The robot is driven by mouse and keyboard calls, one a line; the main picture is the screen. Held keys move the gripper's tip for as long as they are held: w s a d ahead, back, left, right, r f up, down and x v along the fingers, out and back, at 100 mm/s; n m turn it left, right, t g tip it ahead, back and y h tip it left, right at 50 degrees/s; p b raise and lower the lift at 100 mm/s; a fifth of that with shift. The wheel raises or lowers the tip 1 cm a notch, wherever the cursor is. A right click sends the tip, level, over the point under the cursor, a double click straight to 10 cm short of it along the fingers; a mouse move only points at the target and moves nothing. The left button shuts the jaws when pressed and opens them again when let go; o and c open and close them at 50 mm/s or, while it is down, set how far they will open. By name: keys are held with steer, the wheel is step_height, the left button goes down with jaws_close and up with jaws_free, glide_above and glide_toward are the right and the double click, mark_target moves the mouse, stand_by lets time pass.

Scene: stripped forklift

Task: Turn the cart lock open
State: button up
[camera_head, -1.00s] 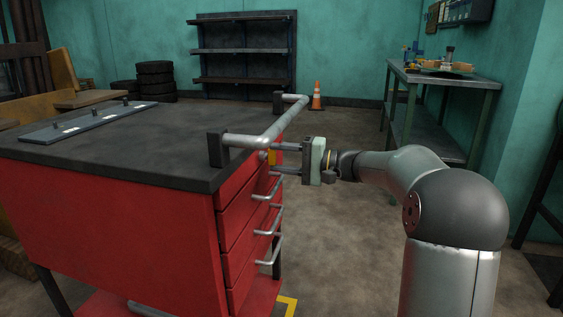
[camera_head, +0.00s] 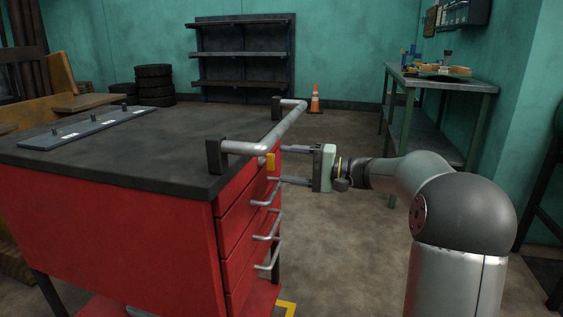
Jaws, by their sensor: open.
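The red cart (camera_head: 110,220) with a dark top stands at the left. Its drawer front with several silver handles faces right. A small yellow piece (camera_head: 270,162), which looks like the cart lock, sits high on the drawer front under the silver push bar (camera_head: 284,126). My gripper (camera_head: 282,166) is open and points left at the cart front, just right of the yellow piece. Its two fingers lie one above the other with a gap between them. I cannot tell whether the fingertips touch the cart. Nothing shows between the fingers.
A grey plate with short pegs (camera_head: 88,128) lies on the cart top. A workbench (camera_head: 440,82) stands at the back right. An orange cone (camera_head: 315,100), stacked tires (camera_head: 155,85) and a shelf (camera_head: 245,52) are at the back. The floor right of the cart is clear.

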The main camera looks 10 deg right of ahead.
steer(key=p+v, duration=0.3)
steer(key=v, duration=1.1)
steer(key=shift+s+d, duration=0.2)
steer(key=shift+d, duration=0.05)
steer(key=s+a+r+n+g+h+p, duration=0.1)
steer(key=s+a+r+g+h+p, duration=0.25)
steer(key=s+a+p, duration=0.4)
steer(key=s+a+r+g+h+p, duration=0.2)
steer(key=s+a+r+g+p, duration=0.15)
steer(key=a+p, duration=0.6)
steer(key=s+r+n+h+p, duration=0.2)
steer(key=s+h+p, duration=0.3)
steer(key=s+p, duration=0.3)
steer(key=s+r+n+g+h+p, duration=0.1)
steer(key=s+r+n+h+p, duration=0.2)
steer(key=s+p, duration=0.6)
step_height(320, 180, up, 2)
steer(key=shift+s+r+h, duration=0.2)
steer(key=shift+s+h, duration=0.35)
steer(key=shift+h, duration=0.5)
steer(key=shift+a, duration=0.15)
steer(key=shift+c, duration=0.3)
